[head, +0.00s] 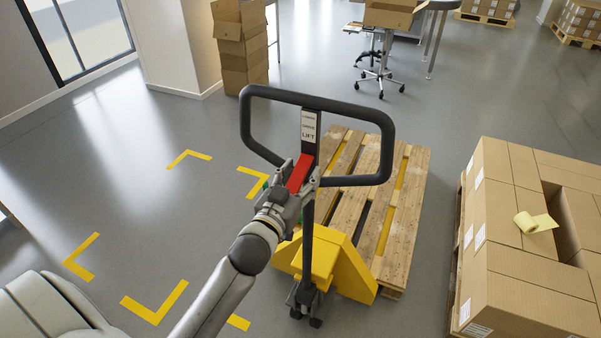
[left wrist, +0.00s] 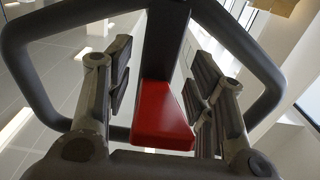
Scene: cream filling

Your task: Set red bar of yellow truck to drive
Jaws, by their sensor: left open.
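The yellow truck (head: 325,262) is a pallet jack with a black loop handle (head: 385,125) on an upright shaft. A label on the shaft shows the word LIFT. The red bar (head: 300,173) sticks out of the shaft inside the loop. My left gripper (head: 302,176) is at the red bar in the head view. In the left wrist view the red bar (left wrist: 163,120) lies between the two spread fingers of my left gripper (left wrist: 162,92). A gap shows on each side of the bar. My right gripper is in neither view.
A wooden pallet (head: 400,215) lies behind the truck's yellow body. Stacked cardboard boxes (head: 530,285) stand at the right, with a yellow roll (head: 535,222) on top. Yellow corner marks (head: 155,305) are on the open floor at the left.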

